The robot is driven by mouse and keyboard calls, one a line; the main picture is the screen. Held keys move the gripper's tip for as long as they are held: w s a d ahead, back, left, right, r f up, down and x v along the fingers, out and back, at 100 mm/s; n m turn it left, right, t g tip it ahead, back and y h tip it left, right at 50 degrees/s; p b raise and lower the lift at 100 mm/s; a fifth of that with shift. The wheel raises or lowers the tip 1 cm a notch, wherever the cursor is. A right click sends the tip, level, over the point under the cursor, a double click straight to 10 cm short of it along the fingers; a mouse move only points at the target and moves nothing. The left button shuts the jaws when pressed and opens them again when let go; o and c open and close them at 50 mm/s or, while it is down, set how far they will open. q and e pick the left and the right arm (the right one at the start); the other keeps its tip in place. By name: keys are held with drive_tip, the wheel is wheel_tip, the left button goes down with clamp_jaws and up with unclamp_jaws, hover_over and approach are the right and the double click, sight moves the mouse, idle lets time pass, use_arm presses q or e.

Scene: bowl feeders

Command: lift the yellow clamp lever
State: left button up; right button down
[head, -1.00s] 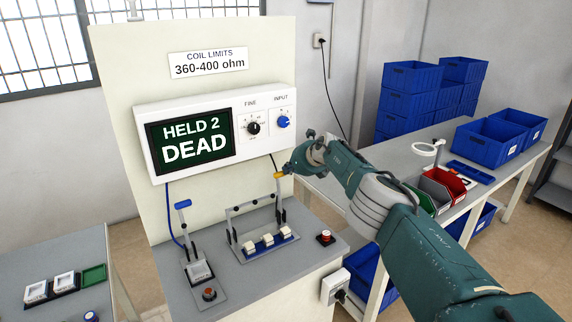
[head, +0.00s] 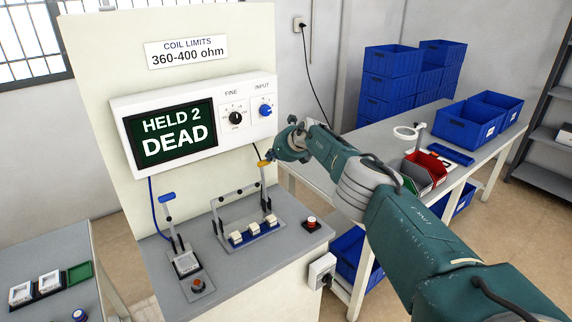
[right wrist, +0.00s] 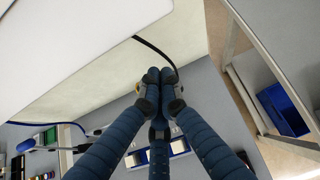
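The yellow clamp lever (head: 263,163) stands up at the right end of the clamp frame on the grey bench, its yellow handle at the top. My right gripper (head: 271,155) is at this handle, touching or very close to it. In the right wrist view the fingers of my right gripper (right wrist: 159,78) are drawn together at their tips. A small bit of yellow (right wrist: 137,88) shows beside the left finger. The fingers hide the rest, so I cannot tell whether the handle is between them. My left gripper is not in view.
A blue-handled lever (head: 167,197) stands left of the clamp. Several white blocks (head: 254,229) sit in the clamp's blue holder. A red button (head: 310,223) is to the right. The meter screen (head: 172,134) reads "HELD 2 DEAD". Blue bins (head: 463,127) stand on the right table.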

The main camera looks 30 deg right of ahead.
drive_tip(key=shift+w+r, duration=0.1)
drive_tip(key=shift+r, duration=0.15)
drive_tip(key=s+r, duration=0.1)
drive_tip(key=s, duration=1.3)
drive_tip(key=shift+s+d, duration=0.2)
drive_tip(key=shift+s, duration=0.2)
